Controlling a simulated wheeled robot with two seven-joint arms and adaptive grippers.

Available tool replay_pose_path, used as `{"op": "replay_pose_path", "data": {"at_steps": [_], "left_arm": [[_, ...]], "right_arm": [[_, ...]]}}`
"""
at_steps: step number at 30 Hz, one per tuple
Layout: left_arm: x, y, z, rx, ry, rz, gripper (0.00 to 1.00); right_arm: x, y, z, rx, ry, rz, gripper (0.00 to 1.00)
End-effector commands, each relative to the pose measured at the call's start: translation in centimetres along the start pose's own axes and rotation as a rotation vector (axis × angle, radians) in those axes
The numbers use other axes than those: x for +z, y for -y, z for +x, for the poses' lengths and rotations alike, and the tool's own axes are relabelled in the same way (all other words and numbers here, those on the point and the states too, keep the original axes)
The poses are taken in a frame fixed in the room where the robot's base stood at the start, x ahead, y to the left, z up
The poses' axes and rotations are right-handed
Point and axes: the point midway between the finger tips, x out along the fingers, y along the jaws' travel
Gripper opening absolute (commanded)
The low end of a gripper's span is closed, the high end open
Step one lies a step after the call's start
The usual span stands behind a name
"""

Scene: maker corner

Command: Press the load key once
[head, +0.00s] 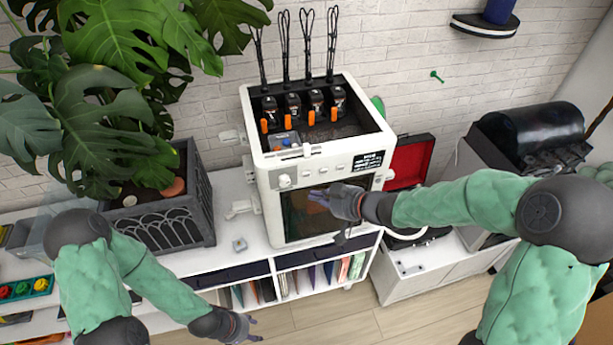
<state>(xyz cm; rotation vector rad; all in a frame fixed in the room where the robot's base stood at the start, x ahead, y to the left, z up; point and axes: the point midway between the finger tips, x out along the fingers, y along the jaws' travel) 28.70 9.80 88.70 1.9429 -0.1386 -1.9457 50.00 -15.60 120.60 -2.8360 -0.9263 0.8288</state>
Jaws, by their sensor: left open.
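A white printer-like machine (268,195) stands on the white cabinet, with a dark front window. Its upper front panel carries a round knob (284,181), a row of small keys (323,171) and a small lit display (368,162). The key labels are too small to read, so I cannot tell which is the load key. My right gripper (318,197) is in front of the window's upper part, just below the key row; contact is not clear, nor whether its fingers are open. My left gripper (256,329) is open and empty, low in front of the cabinet.
A dark planter (180,225) with a big leafy plant stands left of the machine. A small grey block (239,244) lies on the cabinet top. A red-lined open case (410,160) is right of the machine. Floor shows in front of the cabinet.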

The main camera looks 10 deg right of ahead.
Motion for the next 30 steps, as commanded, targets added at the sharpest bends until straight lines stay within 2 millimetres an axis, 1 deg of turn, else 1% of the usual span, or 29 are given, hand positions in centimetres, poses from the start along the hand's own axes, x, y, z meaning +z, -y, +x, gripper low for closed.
{"op": "replay_pose_path", "data": {"at_steps": [3,7,12,18,30], "left_arm": [[0.0,0.1,0.2,0.0,0.0,0.0,0.47],[0.0,-0.2,-0.5,0.0,0.0,0.0,0.47],[0.0,-0.3,-0.9,0.0,0.0,0.0,0.47],[0.0,-0.3,-0.9,0.0,0.0,0.0,0.47],[0.0,-0.3,-0.9,0.0,0.0,0.0,0.47]], "right_arm": [[-0.7,-0.7,1.2,-0.001,0.001,-0.001,0.0],[-1.6,-1.4,2.0,-0.001,0.001,0.001,0.0],[-2.1,-1.9,2.7,0.0,0.0,0.0,0.0],[-2.2,-2.2,3.0,0.0,0.0,0.001,0.0],[-2.2,-2.1,3.0,0.0,0.0,0.001,0.0]]}}
